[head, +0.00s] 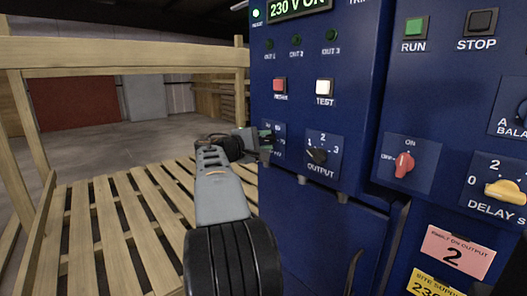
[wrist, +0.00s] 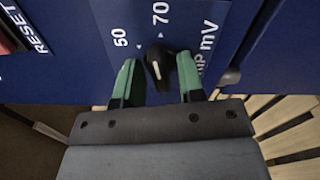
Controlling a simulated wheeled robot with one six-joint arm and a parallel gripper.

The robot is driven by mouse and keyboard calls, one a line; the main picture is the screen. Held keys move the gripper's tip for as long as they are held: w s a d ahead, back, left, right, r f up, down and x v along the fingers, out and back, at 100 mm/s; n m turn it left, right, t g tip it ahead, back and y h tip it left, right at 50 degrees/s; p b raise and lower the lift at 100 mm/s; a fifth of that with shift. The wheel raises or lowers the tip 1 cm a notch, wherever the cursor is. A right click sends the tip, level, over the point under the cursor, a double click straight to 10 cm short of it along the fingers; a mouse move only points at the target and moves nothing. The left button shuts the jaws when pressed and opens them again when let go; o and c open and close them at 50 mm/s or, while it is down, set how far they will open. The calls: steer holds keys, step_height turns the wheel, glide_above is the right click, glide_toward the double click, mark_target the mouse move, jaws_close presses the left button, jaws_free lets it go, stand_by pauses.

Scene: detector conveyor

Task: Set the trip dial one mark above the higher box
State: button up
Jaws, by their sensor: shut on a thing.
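The trip dial is a small black knob (wrist: 158,63) with a white line on it, seen in the wrist view. It sits on a blue plate (wrist: 190,28) lettered 50, 70 and mV, with small marks near the numbers. I cannot tell exactly which mark the dial points to. My gripper (wrist: 162,78) has its two green fingers on either side of the knob, shut on it. In the head view my gripper (head: 260,140) reaches the left edge of the blue cabinet and hides the knob. No boxes show in either view.
The blue cabinet (head: 340,215) carries a black OUTPUT knob (head: 317,156), a red button (head: 279,85), a white TEST button (head: 324,87), a red OFF/ON knob (head: 404,164) and a yellow DELAY knob (head: 505,192). A slatted wooden structure (head: 105,220) stands left, beside my arm.

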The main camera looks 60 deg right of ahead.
steer(key=shift+m+b, duration=0.9)
steer(key=shift+m, duration=0.2)
steer(key=shift+r, duration=0.1)
steer(key=o, duration=0.6)
steer(key=shift+w, duration=0.1)
steer(key=shift+c, duration=0.2)
steer(key=p+v, duration=0.2)
steer(key=v, duration=1.1)
steer(key=shift+a, duration=0.35)
steer(key=shift+w, duration=0.15)
steer(key=shift+r+p, duration=0.1)
steer(key=shift+p, duration=0.3)
